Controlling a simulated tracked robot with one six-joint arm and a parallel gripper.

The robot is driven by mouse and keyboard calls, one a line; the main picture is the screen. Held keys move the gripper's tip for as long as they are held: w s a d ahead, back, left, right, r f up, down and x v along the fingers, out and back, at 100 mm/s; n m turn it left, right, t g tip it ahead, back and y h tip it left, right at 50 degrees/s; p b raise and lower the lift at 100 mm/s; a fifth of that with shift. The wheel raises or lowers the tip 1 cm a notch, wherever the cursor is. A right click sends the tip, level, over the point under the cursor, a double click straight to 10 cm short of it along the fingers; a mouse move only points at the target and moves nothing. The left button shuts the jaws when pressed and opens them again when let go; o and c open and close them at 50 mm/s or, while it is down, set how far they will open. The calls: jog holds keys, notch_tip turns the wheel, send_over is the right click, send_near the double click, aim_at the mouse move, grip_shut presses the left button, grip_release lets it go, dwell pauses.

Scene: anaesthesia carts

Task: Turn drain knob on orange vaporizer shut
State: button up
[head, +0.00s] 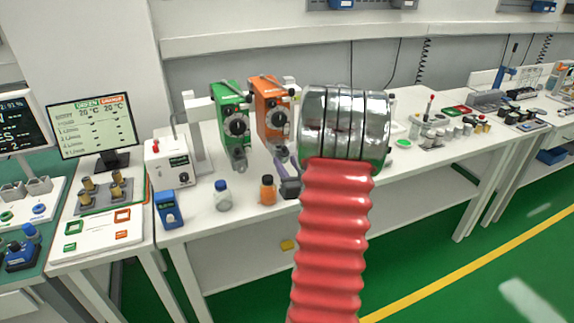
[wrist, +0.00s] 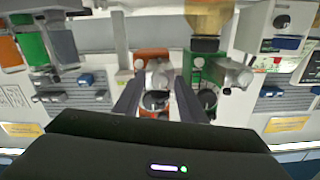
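The orange vaporizer (head: 270,103) stands at the back of the white bench, right of the green vaporizer (head: 231,108). It has a dark round dial on its front. Its lower part is partly covered, and I cannot make out the drain knob there. In the wrist view, my gripper's (wrist: 159,80) two dark fingers are spread apart, with the orange vaporizer (wrist: 152,55) seen between and beyond them. A silvery cylinder and a dark round knob (wrist: 155,101) show between the fingers. I see no grip on anything. The green vaporizer (wrist: 195,68) is just to the right there.
My red ribbed arm with chrome rings covers the middle of the head view. A blue-capped jar (head: 222,197) and an orange bottle (head: 268,190) stand in front of the vaporizers. A white box (head: 170,163) and a screen (head: 99,125) are at left.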

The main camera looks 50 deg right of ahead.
jog(key=shift+o, duration=0.2)
jog(key=v, duration=1.3)
jog(key=shift+s+a, duration=0.2)
jog(key=shift+s, duration=0.1)
jog(key=s+d+f+m+g+y, duration=0.1)
jog(key=s+f+g, duration=0.35)
jog(key=f, duration=0.25)
jog(key=s+d+f+g, duration=0.1)
jog(key=s+f+g, duration=0.2)
jog(key=f+g, duration=0.25)
jog(key=w+a+r+n+y, duration=0.2)
jog(key=a+r, duration=0.5)
jog(key=a, duration=0.7)
jog(key=w+a+r+n+y, duration=0.2)
jog(key=a+r, duration=0.5)
jog(key=a, duration=0.8)
jog(key=w+a+r+n+y, duration=0.2)
jog(key=a+r+n+y, duration=0.2)
jog(key=a, duration=1.1)
notch_tip(320, 180, up, 3)
jog(key=shift+r+n, duration=0.15)
jog(key=shift+n, duration=0.35)
